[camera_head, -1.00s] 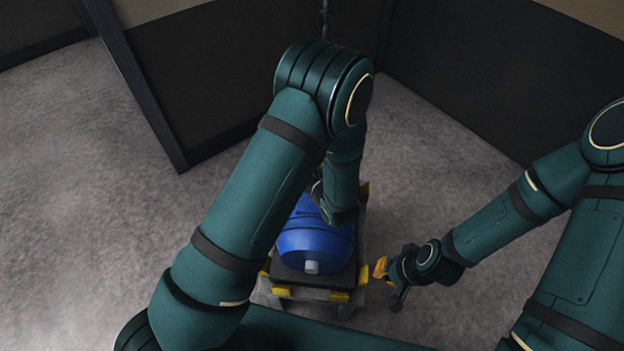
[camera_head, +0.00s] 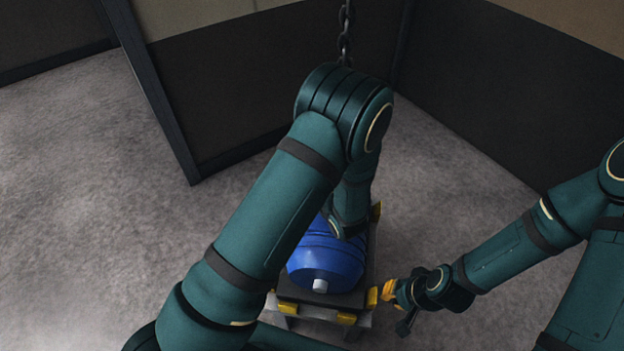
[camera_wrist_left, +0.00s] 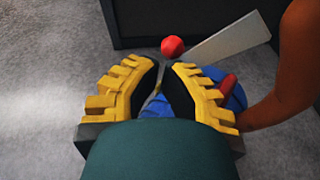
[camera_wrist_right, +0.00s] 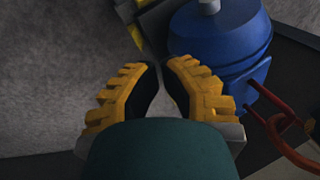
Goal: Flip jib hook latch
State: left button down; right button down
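A blue casting (camera_head: 330,262) with a pale stub on its near end lies on a dark-topped stand. In the left wrist view a thick orange-brown curved piece, likely the jib hook (camera_wrist_left: 288,70), enters from the right. A flat grey plate, likely the latch (camera_wrist_left: 230,43), slants past it, and a red ball (camera_wrist_left: 172,47) shows by its left end. My left gripper (camera_wrist_left: 165,68) points toward them, open with a narrow gap and nothing held. My forearm hides it in the head view. My right gripper (camera_wrist_right: 162,65) is open and empty beside the stand's right front corner (camera_head: 372,298).
A chain (camera_head: 346,30) hangs behind my left arm. Dark wall panels (camera_head: 230,75) stand behind and to the right (camera_head: 500,90). A bent red-orange bar (camera_wrist_right: 285,125) shows beside the casting in the right wrist view. The floor left of the stand is clear.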

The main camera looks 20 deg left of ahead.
pick_arm(q)
notch_tip(320, 180, up, 8)
jog(key=a+m+t+y+p, duration=0.2)
jog(key=m+t+y+p, duration=0.2)
jog(key=m+t, duration=0.3)
jog(key=m, duration=0.5)
jog(key=shift+s+a+r+m+t, duration=0.2)
jog(key=shift+a+m+t, duration=0.1)
jog(key=shift+a+m, duration=0.1)
jog(key=shift+f, duration=0.1)
jog(key=a+f+v, duration=0.1)
jog(key=v, duration=1.2)
jog(key=shift+s+a, duration=0.25)
jog(key=shift+s, duration=0.2)
jog(key=shift+f, duration=0.1)
